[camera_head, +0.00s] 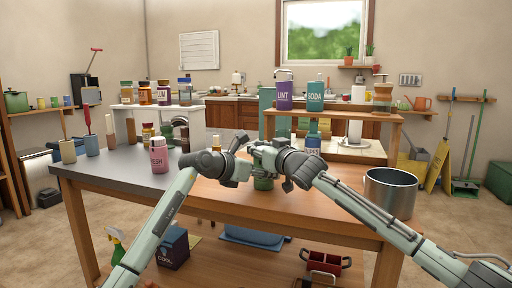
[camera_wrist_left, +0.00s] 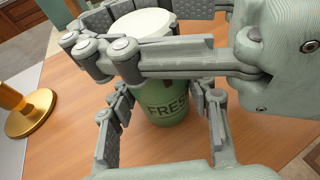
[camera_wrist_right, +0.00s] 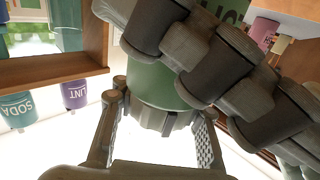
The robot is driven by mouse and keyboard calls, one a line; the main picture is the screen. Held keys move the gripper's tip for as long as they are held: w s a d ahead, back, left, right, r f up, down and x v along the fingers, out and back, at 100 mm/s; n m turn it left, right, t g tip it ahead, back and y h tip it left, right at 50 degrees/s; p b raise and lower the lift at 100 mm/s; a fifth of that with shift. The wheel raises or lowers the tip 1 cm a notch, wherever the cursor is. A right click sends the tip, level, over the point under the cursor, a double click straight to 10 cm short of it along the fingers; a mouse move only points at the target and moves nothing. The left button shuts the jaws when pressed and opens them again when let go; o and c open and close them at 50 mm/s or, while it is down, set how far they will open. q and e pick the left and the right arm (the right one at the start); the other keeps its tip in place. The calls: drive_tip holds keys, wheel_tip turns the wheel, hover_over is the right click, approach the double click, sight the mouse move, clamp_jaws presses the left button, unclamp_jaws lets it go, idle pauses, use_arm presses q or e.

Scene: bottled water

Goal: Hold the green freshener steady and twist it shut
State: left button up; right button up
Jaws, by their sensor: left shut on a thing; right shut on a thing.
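The green freshener (camera_wrist_left: 170,105) stands upright on the wooden table, with FRESH on its label and a white lid (camera_wrist_left: 140,24) on top. In the head view only its lower body (camera_head: 263,183) shows below my grippers. My left gripper (camera_wrist_left: 165,110) is shut around the green body. My right gripper (camera_wrist_right: 158,125) is shut on the lid, above the left one. The right wrist view is turned over and shows the green body (camera_wrist_right: 155,85) partly behind the left gripper's links. The seam between lid and body is mostly hidden.
A pink bottle (camera_head: 158,155) stands to the left on the table (camera_head: 330,212). A large metal pot (camera_head: 390,192) stands at the right. A brass-coloured post (camera_wrist_left: 25,105) stands near the freshener. A raised shelf (camera_head: 350,113) at the back holds purple and teal bottles.

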idle(0.3)
drive_tip(key=o, duration=1.4)
drive_tip(key=shift+d, duration=0.1)
drive_tip(key=shift+c, duration=0.2)
drive_tip(key=shift+s, duration=0.1)
drive_tip(key=v, duration=1.2)
